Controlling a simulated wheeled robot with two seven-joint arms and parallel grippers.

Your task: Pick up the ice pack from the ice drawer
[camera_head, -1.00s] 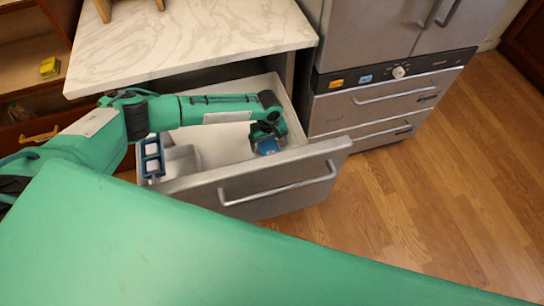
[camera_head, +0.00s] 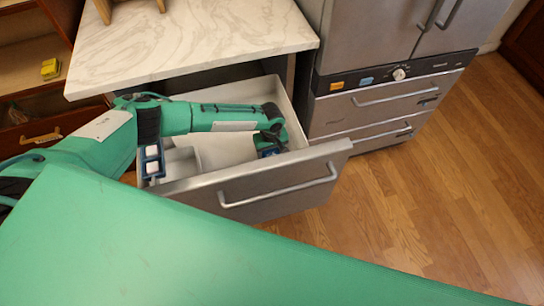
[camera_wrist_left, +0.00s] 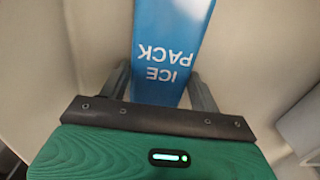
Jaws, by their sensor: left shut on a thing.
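The ice pack (camera_wrist_left: 170,40) is a blue block with white lettering, between the two fingers of my left gripper (camera_wrist_left: 160,88) in the left wrist view. The fingers are shut on its sides. In the head view my left gripper (camera_head: 270,142) reaches down into the right part of the open ice drawer (camera_head: 215,148); only a small blue bit of the pack shows there. I cannot tell whether the pack still touches the drawer floor. My right gripper is not in view.
The drawer front with its bar handle (camera_head: 280,188) stands pulled out below the marble counter (camera_head: 190,40). A blue ice tray (camera_head: 152,163) with white cubes is at the drawer's left. A steel appliance (camera_head: 385,95) stands close on the right. Wooden floor lies open beyond.

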